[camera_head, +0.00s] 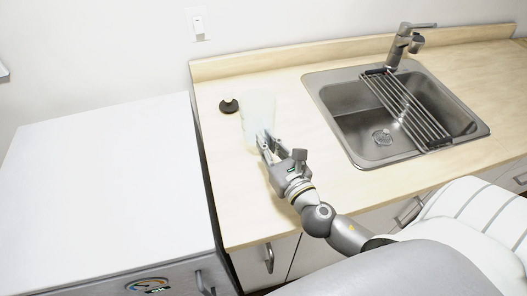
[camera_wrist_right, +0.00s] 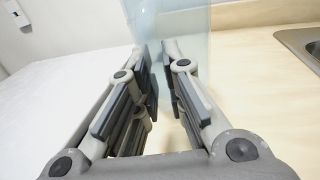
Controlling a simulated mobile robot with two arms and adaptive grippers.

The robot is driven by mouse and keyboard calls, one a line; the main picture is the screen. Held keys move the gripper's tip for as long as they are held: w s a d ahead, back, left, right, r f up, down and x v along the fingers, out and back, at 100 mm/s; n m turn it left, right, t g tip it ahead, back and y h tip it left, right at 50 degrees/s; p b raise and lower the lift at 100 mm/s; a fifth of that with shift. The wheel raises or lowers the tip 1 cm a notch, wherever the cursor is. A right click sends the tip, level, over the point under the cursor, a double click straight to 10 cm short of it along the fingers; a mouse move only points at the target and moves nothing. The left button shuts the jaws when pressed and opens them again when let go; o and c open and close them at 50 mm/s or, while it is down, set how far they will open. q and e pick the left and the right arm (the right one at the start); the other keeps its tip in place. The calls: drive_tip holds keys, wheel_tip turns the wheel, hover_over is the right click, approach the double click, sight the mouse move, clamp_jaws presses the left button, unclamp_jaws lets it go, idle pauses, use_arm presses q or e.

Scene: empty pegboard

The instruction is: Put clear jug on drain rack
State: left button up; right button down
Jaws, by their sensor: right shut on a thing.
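The clear jug (camera_head: 258,108) stands upright on the wooden counter, left of the sink; it is see-through and faint. In the right wrist view the jug (camera_wrist_right: 168,22) shows as a pale bluish wall beyond and between the fingers. My right gripper (camera_head: 266,142) is at the jug's near side, shut on it; its fingers (camera_wrist_right: 163,78) also show close up in the wrist view. The drain rack (camera_head: 405,110) is a set of metal bars laid across the sink. My left gripper is not in view.
A steel sink (camera_head: 340,122) with a faucet (camera_head: 402,42) behind it is set into the counter (camera_head: 235,185). A small black object (camera_head: 229,106) lies left of the jug. A white-topped cabinet (camera_head: 110,170) stands at the left. The counter between jug and sink is clear.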

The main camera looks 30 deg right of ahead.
drive_tip(key=shift+w+a+f, duration=0.1)
drive_tip(key=shift+w+f, duration=0.4)
drive_tip(key=shift+f, duration=0.05)
drive_tip(key=shift+w+f+b, duration=0.1)
drive_tip(key=shift+f+b, duration=0.55)
drive_tip(key=shift+f, duration=1.05)
drive_tip(key=shift+f, duration=0.2)
drive_tip(key=c, duration=1.5)
unclamp_jaws()
